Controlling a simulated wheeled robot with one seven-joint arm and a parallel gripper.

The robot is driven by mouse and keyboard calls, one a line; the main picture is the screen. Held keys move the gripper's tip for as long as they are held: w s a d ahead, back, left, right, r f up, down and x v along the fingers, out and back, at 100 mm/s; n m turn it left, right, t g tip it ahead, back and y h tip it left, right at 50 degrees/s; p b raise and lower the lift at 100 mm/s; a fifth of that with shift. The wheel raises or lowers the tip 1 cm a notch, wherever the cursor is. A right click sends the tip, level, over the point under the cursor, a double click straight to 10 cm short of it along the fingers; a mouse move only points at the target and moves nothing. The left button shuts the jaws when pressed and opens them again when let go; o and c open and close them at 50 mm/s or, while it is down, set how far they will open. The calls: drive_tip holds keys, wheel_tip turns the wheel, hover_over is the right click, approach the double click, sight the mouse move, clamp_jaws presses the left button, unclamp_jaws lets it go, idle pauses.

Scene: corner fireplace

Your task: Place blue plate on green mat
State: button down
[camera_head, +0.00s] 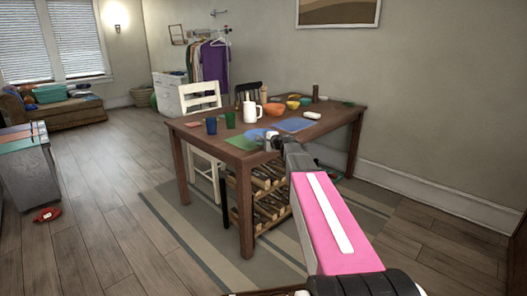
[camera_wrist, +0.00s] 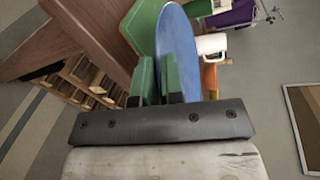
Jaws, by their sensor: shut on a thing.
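The blue plate (camera_head: 257,134) is at the front left of the wooden table in the head view. In the wrist view the blue plate (camera_wrist: 178,32) lies between the fingers of my gripper (camera_wrist: 162,88), which is shut on its rim. My gripper (camera_head: 270,142) reaches over the table's front edge in the head view. The green mat (camera_head: 240,143) lies at the table's front left, left of the plate. The green mat (camera_wrist: 142,24) also shows beside the plate in the wrist view. I cannot tell whether plate and mat touch.
On the wooden table (camera_head: 188,132), blue (camera_head: 211,126) and green (camera_head: 230,120) cups and a white jug (camera_head: 250,112) stand behind the mat. A blue mat (camera_head: 294,125) lies to the right. An orange bowl (camera_head: 273,109) stands farther back. A wooden rack (camera_head: 268,205) stands below.

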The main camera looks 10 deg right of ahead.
drive_tip(key=shift+w+d+f, duration=0.15)
drive_tip(key=shift+d+f, duration=0.2)
drive_tip(key=shift+d, duration=0.15)
drive_tip(key=shift+f, duration=2)
drive_tip(key=shift+f, duration=0.2)
drive_tip(key=c, duration=1.2)
unclamp_jaws()
drive_tip(key=shift+c, duration=0.2)
drive_tip(key=v, duration=1.2)
drive_tip(key=shift+r, duration=0.2)
